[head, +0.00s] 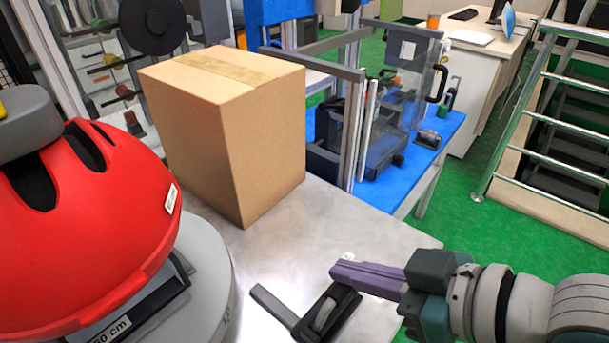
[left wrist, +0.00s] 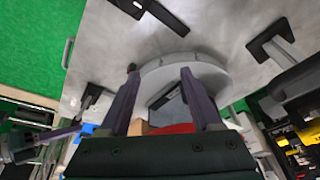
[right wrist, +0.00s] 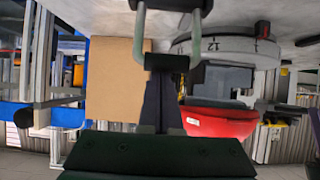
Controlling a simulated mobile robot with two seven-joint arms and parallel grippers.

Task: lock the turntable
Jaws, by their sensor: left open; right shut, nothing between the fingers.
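The turntable (head: 212,270) is a round grey disc on the metal table, with a red helmet (head: 85,235) above it. In the right wrist view the turntable's rim (right wrist: 225,45) carries dark number marks and a small dark red piece (right wrist: 262,29). My right gripper (head: 338,270) is shut and empty, right of the turntable, near a black clamp-like part with a flat bar (head: 272,302). In the right wrist view its fingers (right wrist: 162,78) are below a grey U-shaped handle (right wrist: 140,30). My left gripper (left wrist: 160,75) is open and empty, its fingers in front of the turntable (left wrist: 185,65).
A cardboard box (head: 240,130) stands on the table (head: 300,215) behind the turntable. Several black clamp-like parts (left wrist: 275,42) sit around the turntable. A blue bench (head: 400,185) with an apparatus is behind, and a metal railing (head: 520,120) is at right.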

